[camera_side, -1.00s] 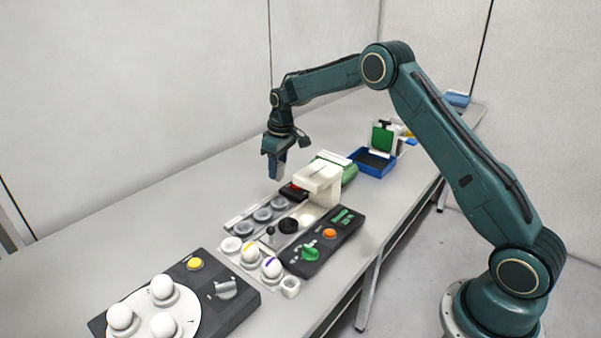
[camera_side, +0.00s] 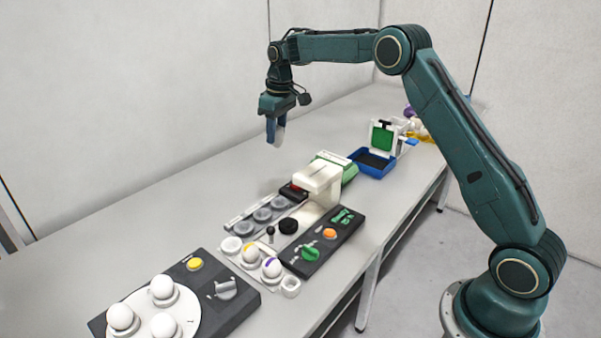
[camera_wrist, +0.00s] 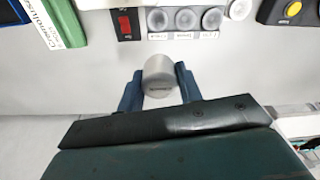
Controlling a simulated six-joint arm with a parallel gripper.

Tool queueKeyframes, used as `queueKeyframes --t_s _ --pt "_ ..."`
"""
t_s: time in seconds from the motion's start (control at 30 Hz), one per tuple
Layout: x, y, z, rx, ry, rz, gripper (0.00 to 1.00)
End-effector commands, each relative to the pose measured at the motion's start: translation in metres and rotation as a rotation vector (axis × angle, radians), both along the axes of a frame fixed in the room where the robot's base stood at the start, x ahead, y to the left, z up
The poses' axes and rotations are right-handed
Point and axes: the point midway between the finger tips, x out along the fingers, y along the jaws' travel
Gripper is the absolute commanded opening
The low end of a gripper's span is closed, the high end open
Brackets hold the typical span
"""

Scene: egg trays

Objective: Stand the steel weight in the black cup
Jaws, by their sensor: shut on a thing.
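My gripper (camera_side: 275,132) is raised well above the table in the side view. It is shut on the steel weight (camera_wrist: 159,73), a grey cylinder between the two blue fingers in the wrist view. In the side view the weight (camera_side: 280,137) is mostly hidden by a finger. The black cup appears to be the round black piece (camera_side: 288,225) beside the white stand, well below and apart from my gripper. I cannot make out its inside, and it does not clearly show in the wrist view.
A row of grey round holders (camera_side: 263,215) lies left of the black piece. Near it are a white stand (camera_side: 318,178), a dark control panel (camera_side: 322,245), white eggs (camera_side: 251,252) and a small black-knobbed stick (camera_side: 270,232). A blue tray (camera_side: 372,172) lies farther back. The left table area is clear.

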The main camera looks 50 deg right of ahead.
Motion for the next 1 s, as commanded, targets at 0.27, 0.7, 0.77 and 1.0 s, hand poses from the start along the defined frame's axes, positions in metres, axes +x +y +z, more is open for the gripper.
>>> queueKeyframes --t_s 0.27,0.7,0.77,1.0 --pt "0.0 0.0 0.0 0.0 -0.001 0.0 0.11" --pt "-0.009 0.012 -0.017 0.006 0.0 0.001 0.11" --pt "-0.012 0.016 -0.023 0.007 0.001 0.0 0.11" --pt "-0.034 0.036 -0.052 0.011 0.001 -0.001 0.11"
